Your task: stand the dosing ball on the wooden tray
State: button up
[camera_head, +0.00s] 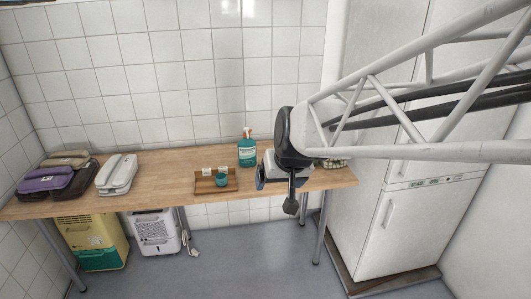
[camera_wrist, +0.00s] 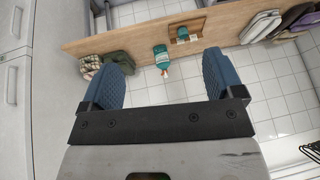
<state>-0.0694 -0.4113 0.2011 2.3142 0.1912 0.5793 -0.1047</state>
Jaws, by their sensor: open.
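The wooden tray (camera_head: 232,186) lies on the wooden table, left of the green bottle. A small teal round item (camera_head: 221,180), which looks like the dosing ball, shows at the tray's front middle; I cannot tell its exact pose. The tray (camera_wrist: 203,24) and the teal item (camera_wrist: 182,33) also show small at the top of the wrist view. My gripper (camera_head: 280,182) hangs in front of the table, right of the tray and apart from it. In the wrist view its blue fingers (camera_wrist: 165,76) are wide apart with nothing between them.
Small white items (camera_head: 207,171) sit at the tray's back. A green spray bottle (camera_head: 247,151) stands right of the tray. A patterned item (camera_head: 334,163) is partly hidden behind my arm.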

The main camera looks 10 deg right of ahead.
jog(key=s+d+g+h, duration=0.1)
jog(key=s+d, duration=0.1)
jog(key=s, duration=0.7)
jog(key=s+d+g, duration=0.1)
jog(key=s+d, duration=0.2)
jog(key=s, duration=0.6)
jog(key=shift+s+d+f+m+g+h, duration=0.15)
jog(key=shift+s+d+m+g+h, duration=0.15)
jog(key=shift+h, duration=0.1)
